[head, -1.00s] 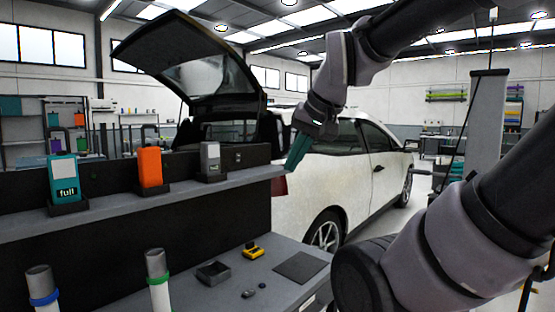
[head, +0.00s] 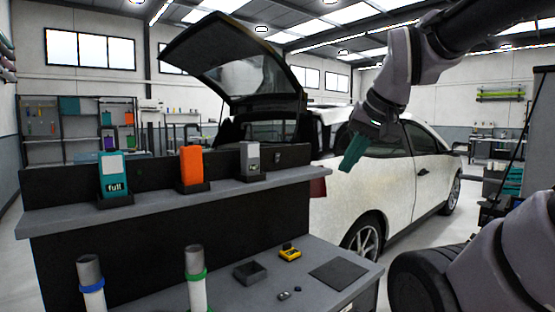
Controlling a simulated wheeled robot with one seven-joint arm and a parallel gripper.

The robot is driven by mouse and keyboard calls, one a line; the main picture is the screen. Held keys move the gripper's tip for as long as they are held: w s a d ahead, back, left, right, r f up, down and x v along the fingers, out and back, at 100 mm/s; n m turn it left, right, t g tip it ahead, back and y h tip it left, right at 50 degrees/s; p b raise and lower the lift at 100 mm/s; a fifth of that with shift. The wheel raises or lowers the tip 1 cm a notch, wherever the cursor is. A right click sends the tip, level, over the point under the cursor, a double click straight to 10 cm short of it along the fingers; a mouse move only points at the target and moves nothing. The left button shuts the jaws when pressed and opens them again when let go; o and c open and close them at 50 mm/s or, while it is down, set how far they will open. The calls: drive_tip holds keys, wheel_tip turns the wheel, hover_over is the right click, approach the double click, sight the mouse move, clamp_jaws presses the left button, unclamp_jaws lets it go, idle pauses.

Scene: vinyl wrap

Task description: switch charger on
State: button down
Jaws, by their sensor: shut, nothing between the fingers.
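No part is clearly marked as the charger. On the raised shelf stand a teal device labelled "full" (head: 113,172), an orange device (head: 190,166) and a small grey device (head: 250,155), each in a dark cradle. My gripper (head: 353,152) has teal fingers. It is shut and empty, pointing down in front of the white car in the picture, right of the shelf's end and apart from the devices.
The lower bench (head: 225,295) holds a dark open box (head: 250,273), a yellow item (head: 290,253), small dark pieces and a dark flat pad (head: 340,273). A white car (head: 375,190) with raised hatch is behind.

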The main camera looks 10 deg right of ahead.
sight(277, 156)
drive_tip(key=w+m+t+y, duration=0.1)
drive_tip(key=w+m, duration=0.3)
drive_tip(key=w, duration=1.5)
drive_tip(key=w+d+r+m+y, duration=0.1)
drive_tip(key=w+m+y, duration=0.1)
drive_tip(key=w, duration=1.8)
drive_tip(key=shift+w+d+r+m+t, duration=0.15)
drive_tip(key=shift+d+r+m+t, duration=0.2)
drive_tip(key=shift+m, duration=0.55)
drive_tip(key=x, duration=0.9)
drive_tip(key=shift+w+a+f, duration=0.1)
drive_tip(key=shift+a+f, duration=0.05)
drive_tip(key=shift+a, duration=0.1)
drive_tip(key=w, duration=0.1)
drive_tip(key=w+a, duration=0.1)
drive_tip(key=w, duration=0.1)
drive_tip(key=shift+a, duration=0.35)
drive_tip(key=shift+w+a, duration=0.25)
drive_tip(key=shift+w, duration=0.2)
